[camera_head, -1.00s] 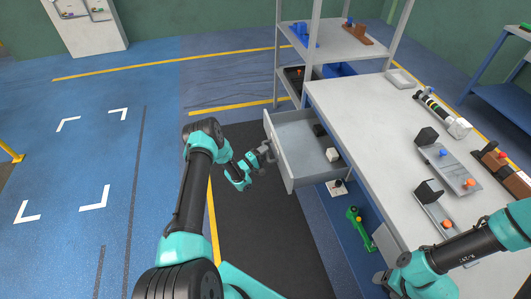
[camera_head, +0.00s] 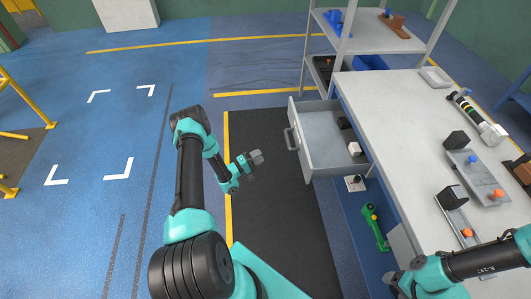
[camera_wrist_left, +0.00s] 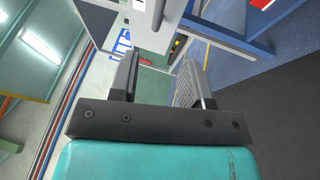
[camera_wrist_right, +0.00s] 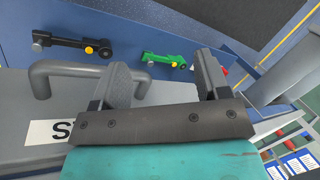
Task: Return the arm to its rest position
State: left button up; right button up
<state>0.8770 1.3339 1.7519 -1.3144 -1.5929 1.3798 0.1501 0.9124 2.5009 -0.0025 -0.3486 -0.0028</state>
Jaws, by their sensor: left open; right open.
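My left gripper (camera_head: 255,158) is open and empty over the dark mat, left of the open drawer (camera_head: 306,150). A gap shows between it and the drawer handle (camera_head: 290,139). In the left wrist view its fingers (camera_wrist_left: 158,82) are apart with nothing between them. My left arm is bent, its elbow high. My right gripper (camera_head: 390,281) is low at the bench's front, partly hidden by its arm. In the right wrist view its fingers (camera_wrist_right: 163,82) are apart, close to a grey handle (camera_wrist_right: 70,72); I cannot tell if they touch it.
The drawer holds a white block (camera_head: 354,149) and dark blocks. A green tool (camera_head: 375,225) lies on the blue surface below. The grey bench top (camera_head: 400,130) carries several parts. A shelf rack (camera_head: 370,38) stands behind. The floor at left is clear.

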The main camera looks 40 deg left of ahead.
pick_arm(q)
jog(key=shift+s+a, duration=0.15)
jog(key=shift+s, duration=0.15)
jog(key=d+r+m+g+y, duration=0.25)
jog(key=d+m+g, duration=0.45)
jog(key=d, duration=0.8)
jog(key=s+d+r+m+g, duration=0.2)
jog(key=s+d+g, duration=0.3)
jog(key=s, duration=0.4)
jog(key=s+d+r+m+g+y, duration=0.1)
jog(key=s+d+r+m+g, duration=0.2)
jog(key=s, duration=0.6)
jog(key=d+r+g, duration=0.1)
jog(key=d+g, duration=0.1)
jog(key=d, duration=0.1)
jog(key=shift+s+r+g, duration=0.25)
jog(key=shift+s+g, duration=0.05)
jog(key=shift+s, duration=0.05)
